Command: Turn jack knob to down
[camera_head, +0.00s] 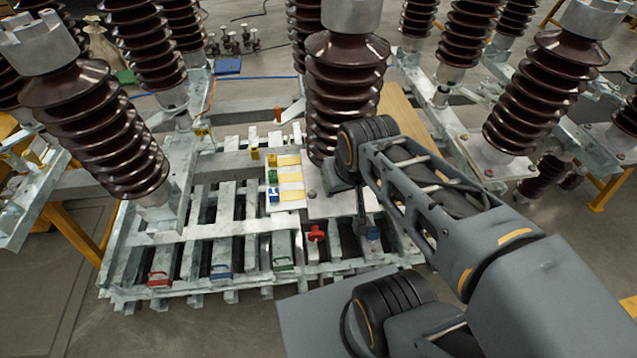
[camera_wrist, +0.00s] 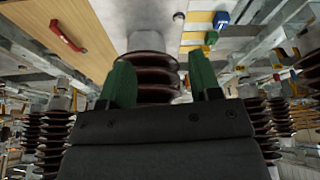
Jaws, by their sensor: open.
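No part is clearly marked as the jack knob. A small red knob (camera_head: 316,234) stands on the frame's front edge below the central brown insulator (camera_head: 345,90), and a dark blue knob (camera_head: 373,233) is to its right. In the head view my arm reaches in from the lower right and its wrist is beside the insulator's base; the fingers are hidden there. In the wrist view my gripper (camera_wrist: 161,75) has two green fingers apart with nothing between them, and the ribbed insulator (camera_wrist: 150,72) rises behind.
A pale board with yellow strips (camera_head: 290,180) carries small blue, green and yellow blocks left of the insulator. Other tall insulators crowd both sides. Floor at lower left is clear.

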